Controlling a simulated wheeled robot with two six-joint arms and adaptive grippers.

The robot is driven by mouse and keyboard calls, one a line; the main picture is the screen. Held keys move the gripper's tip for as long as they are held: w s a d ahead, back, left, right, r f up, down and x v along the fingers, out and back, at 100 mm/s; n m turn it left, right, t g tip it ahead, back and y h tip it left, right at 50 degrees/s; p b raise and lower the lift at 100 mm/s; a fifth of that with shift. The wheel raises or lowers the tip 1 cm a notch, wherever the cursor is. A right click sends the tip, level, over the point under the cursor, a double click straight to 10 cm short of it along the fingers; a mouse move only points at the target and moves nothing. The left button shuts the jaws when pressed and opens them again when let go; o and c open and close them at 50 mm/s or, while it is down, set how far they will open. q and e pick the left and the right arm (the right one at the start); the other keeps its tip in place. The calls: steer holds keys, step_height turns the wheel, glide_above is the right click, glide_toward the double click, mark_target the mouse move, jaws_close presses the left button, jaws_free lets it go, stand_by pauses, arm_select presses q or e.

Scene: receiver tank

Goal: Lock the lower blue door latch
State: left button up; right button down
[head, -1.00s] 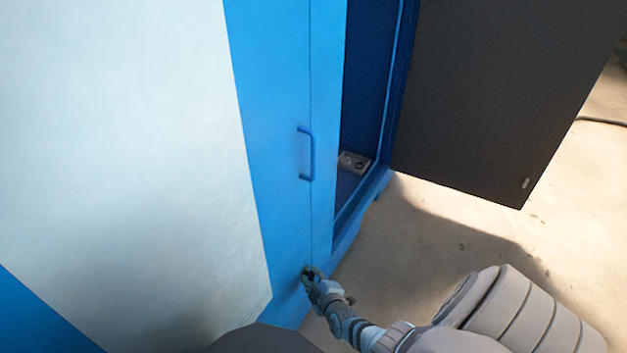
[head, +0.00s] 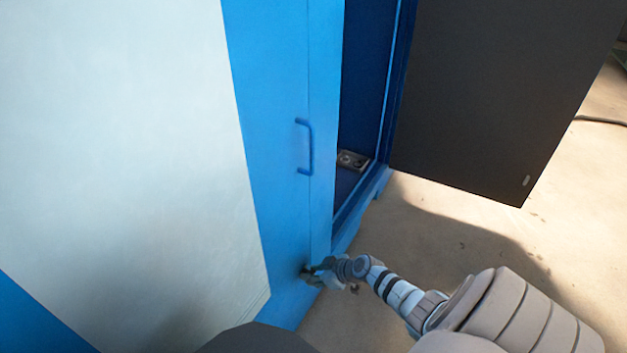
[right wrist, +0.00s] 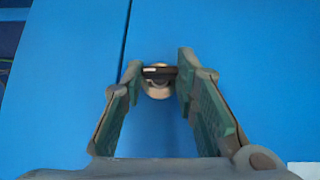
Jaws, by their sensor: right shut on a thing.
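The blue door (head: 268,130) has a blue handle (head: 307,147) halfway up and is flush with the frame beside it. The lower latch (right wrist: 158,78) is a dark bar on a pale round base, low on the door. It also shows small and dark in the head view (head: 304,272). My right gripper (right wrist: 158,74) is at the latch, with its fingertips on either side of the dark bar and shut on it. In the head view the right gripper (head: 313,272) partly hides the latch. My left gripper is not in view.
A dark grey door panel (head: 480,100) stands open at the right, beside an open blue compartment with a small grey box (head: 352,161) inside. A large pale panel (head: 120,150) covers the left. Bare concrete floor (head: 430,225) lies at the lower right.

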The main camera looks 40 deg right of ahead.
steer(key=shift+m+y, duration=0.3)
steer(key=shift+y, duration=0.1)
steer(key=c, duration=1.2)
jaws_free()
steer(key=shift+c, duration=0.2)
steer(key=shift+d, duration=0.1)
steer(key=shift+s+d+r, duration=0.1)
steer(key=shift+s+r, duration=0.1)
steer(key=shift+s, duration=0.05)
steer(key=v, duration=1.1)
steer(key=shift+r, duration=0.25)
